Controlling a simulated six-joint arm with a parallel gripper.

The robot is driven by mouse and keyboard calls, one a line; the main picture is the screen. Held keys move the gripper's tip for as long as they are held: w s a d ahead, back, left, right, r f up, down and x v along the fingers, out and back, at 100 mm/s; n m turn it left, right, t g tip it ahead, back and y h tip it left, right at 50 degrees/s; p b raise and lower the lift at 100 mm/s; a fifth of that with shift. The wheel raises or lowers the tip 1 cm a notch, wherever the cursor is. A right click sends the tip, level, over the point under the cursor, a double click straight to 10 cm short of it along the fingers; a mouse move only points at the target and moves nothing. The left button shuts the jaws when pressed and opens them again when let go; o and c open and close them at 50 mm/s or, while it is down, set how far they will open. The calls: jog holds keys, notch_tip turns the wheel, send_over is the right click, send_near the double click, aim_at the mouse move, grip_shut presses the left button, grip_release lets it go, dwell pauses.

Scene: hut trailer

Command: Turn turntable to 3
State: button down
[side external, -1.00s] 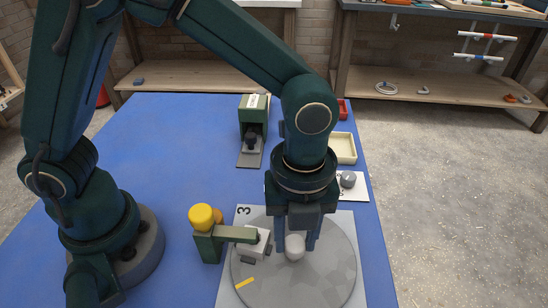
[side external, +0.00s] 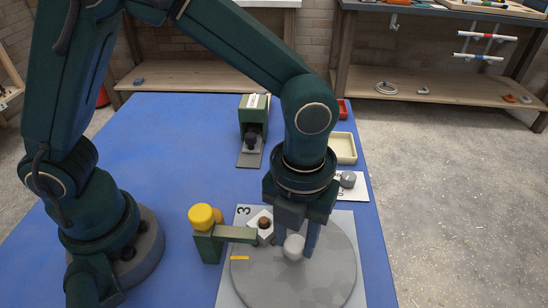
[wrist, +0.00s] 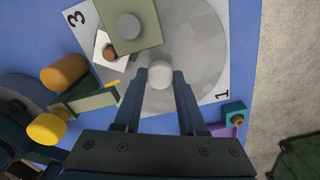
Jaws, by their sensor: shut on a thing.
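The turntable is a grey disc (side external: 325,270) on a pale plate, also in the wrist view (wrist: 205,45). Its yellow mark (side external: 239,258) lies at the disc's left side; it also shows in the wrist view (wrist: 112,84). The printed 3 (side external: 243,211) is at the plate's far left corner, beyond the mark. A 1 (wrist: 219,97) shows at the plate's right in the wrist view. My gripper (side external: 294,250) is shut on the whitish knob (wrist: 160,75) on the disc. A white block with a brown top (side external: 263,224) sits near the disc's far left.
A green stand with a yellow knob (side external: 201,215) is close left, its arm reaching to the disc. An olive plate with a grey knob (wrist: 130,25) overlaps the disc in the wrist view. A green box (side external: 253,115) and cream tray (side external: 343,148) stand farther back.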

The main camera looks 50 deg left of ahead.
aim_at(295, 243)
jog(key=shift+m, duration=5.1)
jog(key=shift+c, duration=2.3)
grip_release()
jog(key=shift+r, duration=2.55)
